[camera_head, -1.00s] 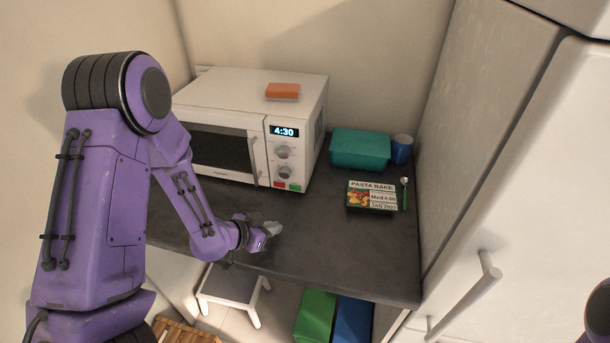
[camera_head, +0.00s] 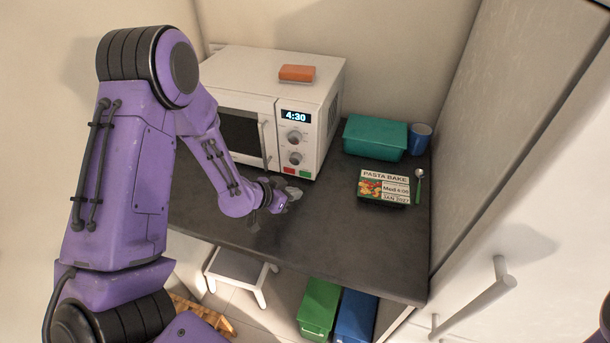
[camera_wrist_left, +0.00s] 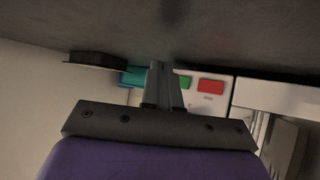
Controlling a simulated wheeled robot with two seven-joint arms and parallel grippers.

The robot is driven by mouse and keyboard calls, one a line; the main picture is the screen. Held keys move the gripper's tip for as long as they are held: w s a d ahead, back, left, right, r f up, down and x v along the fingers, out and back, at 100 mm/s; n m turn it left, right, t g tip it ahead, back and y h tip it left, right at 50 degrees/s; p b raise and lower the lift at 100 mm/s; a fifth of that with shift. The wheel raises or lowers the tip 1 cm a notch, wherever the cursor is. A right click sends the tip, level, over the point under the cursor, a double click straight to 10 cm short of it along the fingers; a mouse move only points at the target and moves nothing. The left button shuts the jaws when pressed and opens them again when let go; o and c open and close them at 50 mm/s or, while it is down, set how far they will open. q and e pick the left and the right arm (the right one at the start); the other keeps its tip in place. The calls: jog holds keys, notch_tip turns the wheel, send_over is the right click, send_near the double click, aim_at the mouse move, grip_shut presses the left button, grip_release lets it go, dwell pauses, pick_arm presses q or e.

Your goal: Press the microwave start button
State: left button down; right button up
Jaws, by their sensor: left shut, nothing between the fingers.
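The white microwave (camera_head: 325,118) stands on the dark counter with its door closed and its display reading 4:30. Below its two knobs are a red button (camera_head: 289,170) and a green button (camera_head: 305,174); which one is start is not labelled legibly. My left gripper (camera_head: 294,192) is shut and empty, low over the counter just in front of these buttons. In the left wrist view, which looks upside down, the shut fingers (camera_wrist_left: 164,84) appear just left of the green button (camera_wrist_left: 185,82), with the red button (camera_wrist_left: 211,86) further right. Contact cannot be made out. My right gripper is out of view.
An orange block (camera_head: 297,73) lies on the microwave. Right of it stand a teal box (camera_head: 375,137), a blue cup (camera_head: 420,138) and a pasta bake package (camera_head: 383,187) with a green-handled spoon (camera_head: 419,186). A tall cabinet with handles (camera_head: 480,305) bounds the right. The front counter is clear.

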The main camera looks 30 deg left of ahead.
aim_at(305, 174)
pick_arm(q)
jog(key=shift+w+a, duration=0.25)
jog(key=shift+w, duration=0.75)
jog(key=shift+w+a, duration=0.2)
jog(key=shift+w, duration=0.75)
dwell(0.5)
jog(key=shift+w+a+p, duration=0.1)
jog(key=shift+w+p, duration=0.2)
jog(key=shift+w, duration=0.1)
